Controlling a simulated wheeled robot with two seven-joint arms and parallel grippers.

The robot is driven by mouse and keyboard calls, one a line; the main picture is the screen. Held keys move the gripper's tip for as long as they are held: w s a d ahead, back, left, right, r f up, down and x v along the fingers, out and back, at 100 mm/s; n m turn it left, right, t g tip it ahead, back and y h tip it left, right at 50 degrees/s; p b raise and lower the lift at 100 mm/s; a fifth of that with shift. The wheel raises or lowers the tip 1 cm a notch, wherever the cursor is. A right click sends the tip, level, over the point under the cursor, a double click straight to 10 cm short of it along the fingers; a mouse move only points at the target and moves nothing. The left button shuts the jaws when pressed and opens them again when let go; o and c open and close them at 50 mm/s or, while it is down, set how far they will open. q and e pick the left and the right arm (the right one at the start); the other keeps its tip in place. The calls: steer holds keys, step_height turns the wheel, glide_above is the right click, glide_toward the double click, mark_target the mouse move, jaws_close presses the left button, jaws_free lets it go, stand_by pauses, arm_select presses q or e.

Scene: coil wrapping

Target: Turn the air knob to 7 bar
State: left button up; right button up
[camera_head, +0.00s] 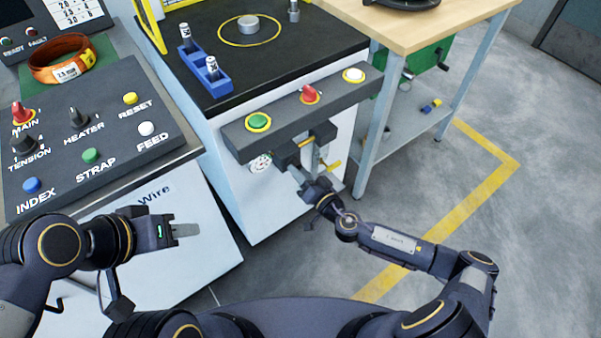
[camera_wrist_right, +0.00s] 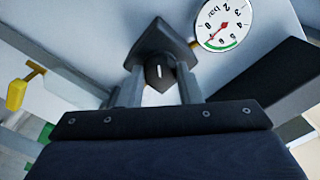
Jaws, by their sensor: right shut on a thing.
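The air knob (camera_wrist_right: 160,72) is black with a white mark and sits between the two grey fingers of my right gripper (camera_wrist_right: 161,90) in the right wrist view. The fingers are shut on it. In the head view my right gripper (camera_head: 308,160) is below the front button panel, and the knob is mostly hidden. The round white bar gauge (camera_wrist_right: 222,25) is beside the knob, with a red needle and a green arc. It appears upside down; its needle points to the lower left, and the exact value is hard to read. It also shows in the head view (camera_head: 260,163). My left gripper (camera_head: 178,231) is away from the knob, near the white cabinet.
The button panel (camera_head: 290,112) with green, red and white buttons overhangs the knob. A yellow-handled valve (camera_wrist_right: 18,92) is beside my right gripper. A control console (camera_head: 90,140) stands at left. A wooden-topped bench (camera_head: 430,28) is at right, with open floor before it.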

stand_by(0.5)
steer(key=o, duration=0.9)
steer(key=shift+o, duration=0.2)
steer(key=v, duration=0.7)
steer(key=shift+s+d, duration=0.25)
steer(key=shift+s, duration=0.05)
